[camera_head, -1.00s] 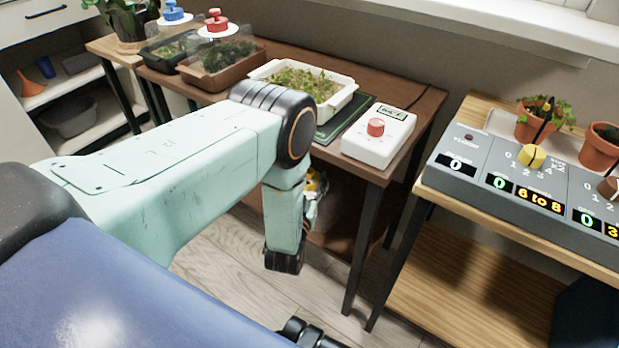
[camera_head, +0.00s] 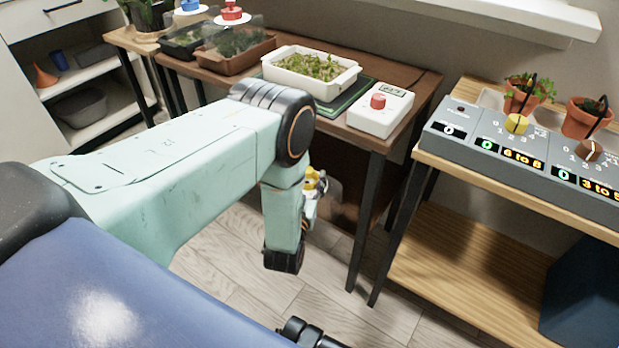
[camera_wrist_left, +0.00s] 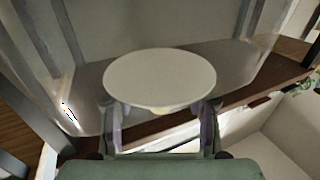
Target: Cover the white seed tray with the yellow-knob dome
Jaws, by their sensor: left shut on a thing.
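The white seed tray (camera_head: 340,80) holds green seedlings and stands uncovered on a green mat on the brown table. My left gripper (camera_head: 309,192) is in front of that table, below its top, partly hidden by my own arm. It is shut on the yellow knob (camera_head: 313,181) of a clear dome. In the left wrist view, the fingers (camera_wrist_left: 161,114) reach under the dome's round white plate (camera_wrist_left: 160,78), with a bit of yellow between them. The clear dome walls spread around the plate. The dome's lower rim is hard to make out.
Trays under clear domes with a red knob (camera_head: 231,11) and a blue knob stand left of the seed tray. A white device with a red dial (camera_head: 379,118) sits right of it. A grey control panel (camera_head: 495,143) and potted plants (camera_head: 580,120) are on the right table.

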